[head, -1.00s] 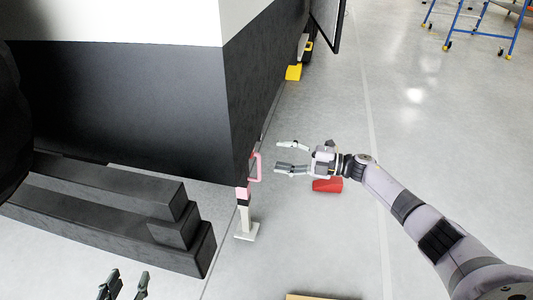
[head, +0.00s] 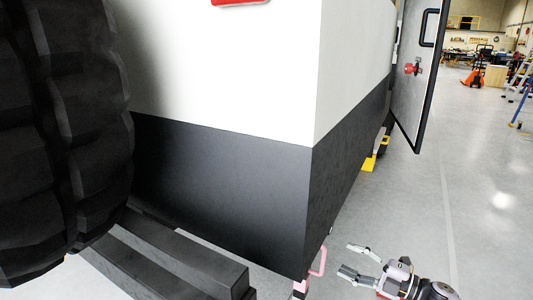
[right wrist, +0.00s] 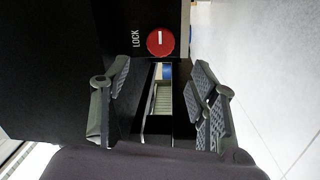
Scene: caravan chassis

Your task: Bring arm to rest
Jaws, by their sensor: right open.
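My right gripper (head: 347,258) is low in the head view, to the right of the caravan's lower corner. Its two fingers are spread and nothing is between them. A pink handle (head: 320,262) stands just left of the fingertips, apart from them, below the dark lower wall (head: 230,190) of the caravan. In the right wrist view the open fingers (right wrist: 160,80) frame a dark gap, with a red round knob (right wrist: 160,42) marked LOCK beyond them. My left gripper is out of view.
The caravan's white upper wall (head: 230,70) and a black tyre (head: 60,130) fill the left side. Dark steps (head: 170,265) lie below. An open door (head: 425,75) swings out at the back right. Grey floor (head: 470,210) on the right is clear.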

